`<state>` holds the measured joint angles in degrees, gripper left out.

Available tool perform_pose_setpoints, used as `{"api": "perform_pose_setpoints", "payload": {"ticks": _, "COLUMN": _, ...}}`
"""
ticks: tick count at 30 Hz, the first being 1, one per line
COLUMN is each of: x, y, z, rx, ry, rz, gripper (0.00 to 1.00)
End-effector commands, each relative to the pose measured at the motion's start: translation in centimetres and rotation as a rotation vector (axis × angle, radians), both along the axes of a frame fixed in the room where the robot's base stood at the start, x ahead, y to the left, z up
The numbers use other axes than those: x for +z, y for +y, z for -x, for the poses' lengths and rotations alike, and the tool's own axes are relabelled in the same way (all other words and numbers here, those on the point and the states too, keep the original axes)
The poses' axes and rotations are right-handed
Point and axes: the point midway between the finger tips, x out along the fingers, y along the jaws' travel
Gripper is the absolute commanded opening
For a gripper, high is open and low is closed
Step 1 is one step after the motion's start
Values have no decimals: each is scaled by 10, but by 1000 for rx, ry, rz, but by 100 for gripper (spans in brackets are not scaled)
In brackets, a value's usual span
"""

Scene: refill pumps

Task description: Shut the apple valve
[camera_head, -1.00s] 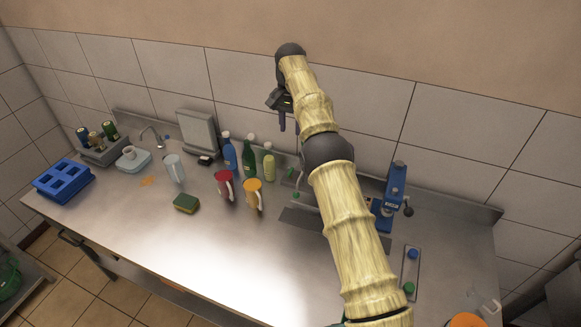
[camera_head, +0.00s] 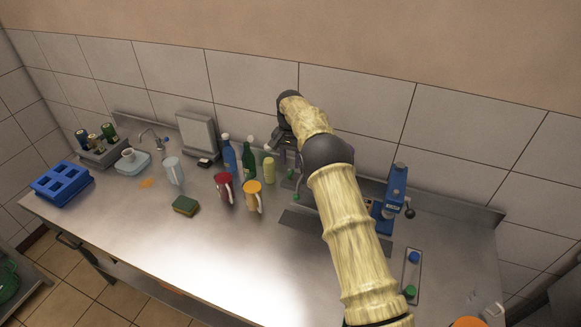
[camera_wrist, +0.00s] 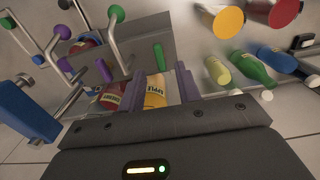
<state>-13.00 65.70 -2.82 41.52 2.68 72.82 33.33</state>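In the wrist view, a yellow container with an "APPLE" label (camera_wrist: 155,90) stands below my gripper (camera_wrist: 160,80). A green upright lever (camera_wrist: 158,56) shows just beyond the gap between my fingers; I cannot tell whether it touches them. My two purple-grey fingers stand apart with nothing visibly clamped. A bent metal pipe with a green ball end (camera_wrist: 117,13) is at the upper left. In the head view, my gripper (camera_head: 284,142) hangs near the back wall, above the dispenser area, where a green knob (camera_head: 297,197) shows. My arm hides much of the dispensers.
Red-labelled containers (camera_wrist: 110,100) and a purple lever (camera_wrist: 103,70) are beside the apple container. A blue device (camera_head: 392,190) stands right of my arm. Bottles (camera_head: 249,158), a red mug (camera_head: 224,186) and an orange mug (camera_head: 252,194) stand left.

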Motion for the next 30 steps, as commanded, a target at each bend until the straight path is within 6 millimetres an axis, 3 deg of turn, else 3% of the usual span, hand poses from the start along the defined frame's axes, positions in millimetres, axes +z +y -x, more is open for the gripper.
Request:
{"api": "perform_pose_setpoints", "payload": {"ticks": 9, "x": -40, "y": 0, "z": 0, "rx": 0, "ry": 1, "rz": 0, "gripper": 34}}
{"api": "perform_pose_setpoints", "payload": {"ticks": 18, "x": -44, "y": 0, "z": 0, "rx": 0, "ry": 0, "rz": 0, "gripper": 34}}
{"api": "perform_pose_setpoints", "payload": {"ticks": 24, "x": -44, "y": 0, "z": 0, "rx": 0, "ry": 0, "rz": 0, "gripper": 0}}
{"api": "perform_pose_setpoints", "payload": {"ticks": 30, "x": -44, "y": 0, "z": 0, "rx": -2, "ry": 0, "rz": 0, "gripper": 0}}
